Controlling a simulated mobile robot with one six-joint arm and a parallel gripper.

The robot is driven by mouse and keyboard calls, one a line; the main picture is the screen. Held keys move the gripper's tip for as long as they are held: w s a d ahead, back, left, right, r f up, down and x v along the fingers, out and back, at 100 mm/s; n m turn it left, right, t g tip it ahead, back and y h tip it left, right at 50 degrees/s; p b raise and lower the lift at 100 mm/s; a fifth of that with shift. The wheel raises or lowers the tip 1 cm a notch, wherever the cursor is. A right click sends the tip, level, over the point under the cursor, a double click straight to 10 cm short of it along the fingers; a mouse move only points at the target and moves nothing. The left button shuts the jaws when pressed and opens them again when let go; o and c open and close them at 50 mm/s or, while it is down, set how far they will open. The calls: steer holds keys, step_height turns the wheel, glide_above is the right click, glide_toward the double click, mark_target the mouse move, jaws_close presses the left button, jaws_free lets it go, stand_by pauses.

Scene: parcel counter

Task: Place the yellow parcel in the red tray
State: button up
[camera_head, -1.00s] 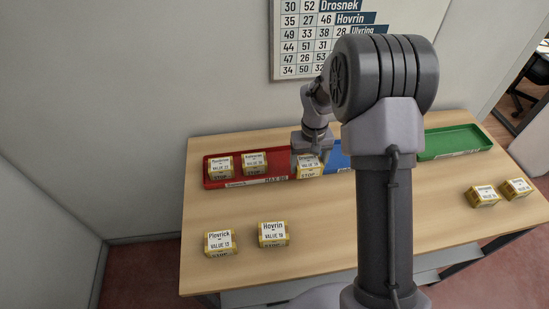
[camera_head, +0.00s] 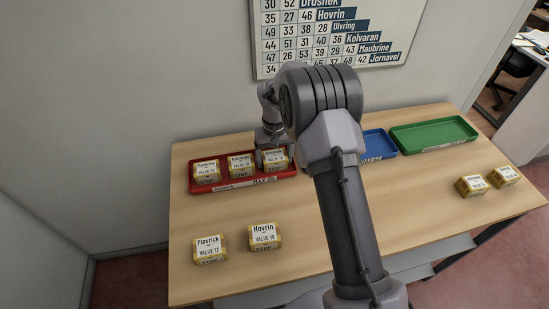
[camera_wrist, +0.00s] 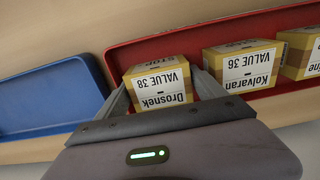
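A yellow parcel labelled Drosnek, value 38 (camera_head: 275,161), is at the right end of the red tray (camera_head: 283,173), in line with the two parcels there. My gripper (camera_head: 271,144) reaches down onto it from above. In the wrist view, the fingers (camera_wrist: 161,79) lie along both sides of the Drosnek parcel (camera_wrist: 160,88), with no clear gap. The parcel is upright and inside the tray's outline. Whether its underside rests on the tray floor is hidden.
Kolvaran (camera_head: 241,167) and another yellow parcel (camera_head: 207,173) sit in the red tray. A blue tray (camera_head: 379,141) and empty green tray (camera_head: 433,134) stand to the right. Plovrick (camera_head: 209,250), Hovrin (camera_head: 265,237) and two right-hand parcels (camera_head: 471,187) (camera_head: 504,177) are on the counter (camera_head: 350,235).

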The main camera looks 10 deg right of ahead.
mark_target(274, 156)
steer(key=s+a+r+m+t+p, duration=0.1)
steer(key=s+r+p, duration=0.15)
steer(key=r, duration=0.95)
steer(key=s+r+t+p, duration=0.1)
steer(key=s+r, duration=0.3)
steer(key=r, duration=0.8)
steer(key=s+a+r+m+t+y, duration=0.1)
steer(key=s+r, duration=0.3)
steer(key=s, duration=0.5)
steer(key=s+a+r+m+t+y, duration=0.1)
steer(key=s+r+t, duration=0.1)
steer(key=s+r, duration=0.5)
steer(key=s+f+m, duration=0.1)
steer(key=s+f, duration=0.3)
steer(key=s, duration=0.6)
steer(key=shift+s+a+f+t, duration=0.25)
steer(key=shift+s+a+t, duration=0.1)
steer(key=shift+a+t, duration=0.1)
